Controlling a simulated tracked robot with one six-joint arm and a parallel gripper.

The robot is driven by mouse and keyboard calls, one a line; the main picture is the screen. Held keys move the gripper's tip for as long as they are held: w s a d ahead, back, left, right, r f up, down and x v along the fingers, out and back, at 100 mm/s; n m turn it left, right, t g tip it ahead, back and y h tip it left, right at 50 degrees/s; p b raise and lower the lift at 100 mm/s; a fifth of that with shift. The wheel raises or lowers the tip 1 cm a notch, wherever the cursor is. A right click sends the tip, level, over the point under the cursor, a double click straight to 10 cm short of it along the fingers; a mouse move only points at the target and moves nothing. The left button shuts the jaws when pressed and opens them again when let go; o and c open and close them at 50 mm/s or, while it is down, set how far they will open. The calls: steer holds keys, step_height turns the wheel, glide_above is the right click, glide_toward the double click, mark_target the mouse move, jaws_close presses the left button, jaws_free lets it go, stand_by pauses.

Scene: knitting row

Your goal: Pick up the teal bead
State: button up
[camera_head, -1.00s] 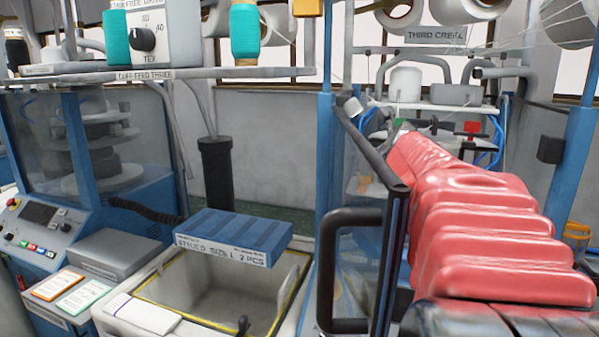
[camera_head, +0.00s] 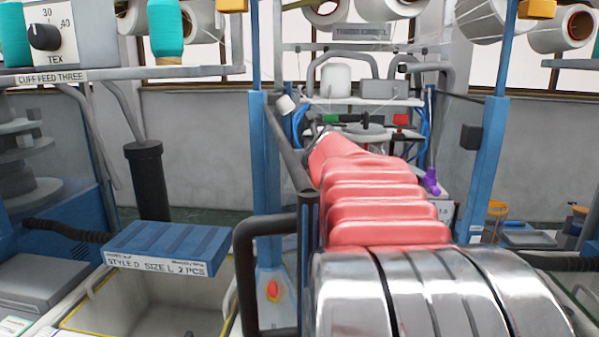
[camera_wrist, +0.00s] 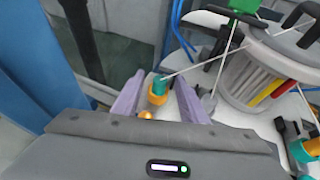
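In the wrist view a small teal piece (camera_wrist: 159,81), which may be the teal bead, sits in or on an orange ring (camera_wrist: 158,95). I cannot tell whether it is a bead or a small spool. My gripper (camera_wrist: 160,77) is open, with one purple finger on each side of it. No clear contact shows. A similar teal piece (camera_wrist: 298,151) with orange is at the right edge. In the head view my red-sleeved arm reaches toward the machine at the back; its gripper and the bead cannot be made out there.
A pale thread crosses right beside the teal piece in the wrist view. A round guide plate (camera_wrist: 262,75) is close on the right, a blue post (camera_wrist: 30,60) on the left.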

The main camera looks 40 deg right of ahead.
steer(key=shift+c, duration=0.5)
jaws_close()
step_height(320, 180, up, 10)
stand_by(0.6)
stand_by(0.4)
